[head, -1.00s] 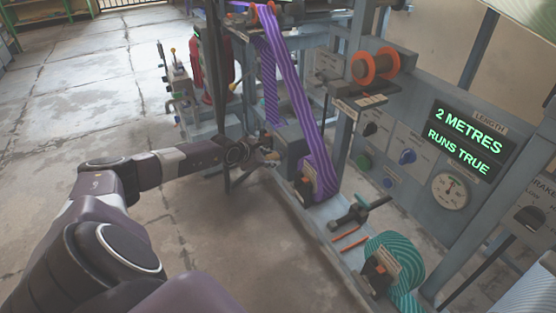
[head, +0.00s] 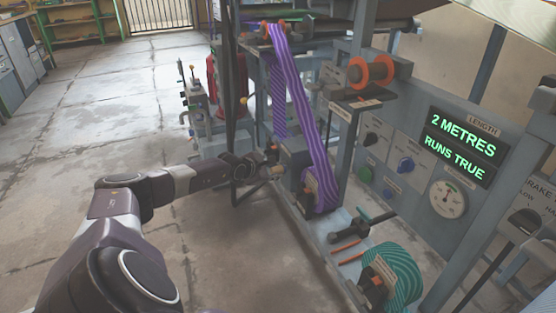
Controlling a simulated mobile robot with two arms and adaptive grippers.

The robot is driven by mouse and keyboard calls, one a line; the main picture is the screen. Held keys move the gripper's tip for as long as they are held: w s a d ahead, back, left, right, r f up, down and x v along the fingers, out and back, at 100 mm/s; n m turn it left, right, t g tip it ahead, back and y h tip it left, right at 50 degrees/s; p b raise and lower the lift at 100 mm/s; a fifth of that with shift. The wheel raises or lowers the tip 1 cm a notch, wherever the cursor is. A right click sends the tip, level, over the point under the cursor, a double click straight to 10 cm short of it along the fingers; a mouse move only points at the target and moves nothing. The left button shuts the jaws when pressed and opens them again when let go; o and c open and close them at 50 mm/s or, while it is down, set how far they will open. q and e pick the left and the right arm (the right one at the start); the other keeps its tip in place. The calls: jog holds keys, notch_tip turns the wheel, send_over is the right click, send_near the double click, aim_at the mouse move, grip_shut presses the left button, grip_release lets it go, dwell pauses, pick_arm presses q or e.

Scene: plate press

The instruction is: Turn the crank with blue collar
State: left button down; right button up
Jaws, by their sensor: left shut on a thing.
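My left gripper (head: 262,168) reaches in from the left to the side of the grey machine. It is shut on a small tan crank handle (head: 276,171), beside the grey box below the purple striped ribbon. The crank's collar is too small and too covered to make out, so I cannot tell its colour here. My right gripper is not in view.
The purple striped ribbon (head: 296,90) runs down to a roll (head: 320,188) right of my gripper. A teal striped roll (head: 403,275) sits nearer. A lit display (head: 460,147) reads "2 METRES RUNS TRUE". A dark post (head: 231,100) stands just behind my arm. Floor on the left is clear.

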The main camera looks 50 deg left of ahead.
pick_arm(q)
jog(key=shift+w+r, duration=0.15)
jog(key=shift+r, duration=0.1)
jog(key=c, duration=1.9)
grip_release()
jog(key=shift+c, duration=0.2)
jog(key=shift+o, duration=1.3)
jog(key=shift+w+f, duration=0.1)
jog(key=shift+f+v, duration=0.2)
jog(key=shift+v, duration=2.6)
jog(key=shift+s+r, duration=0.35)
jog(key=shift+s, duration=0.25)
jog(key=shift+s+d+r, duration=0.1)
jog(key=shift+s+r, duration=0.15)
jog(key=shift+r, duration=0.05)
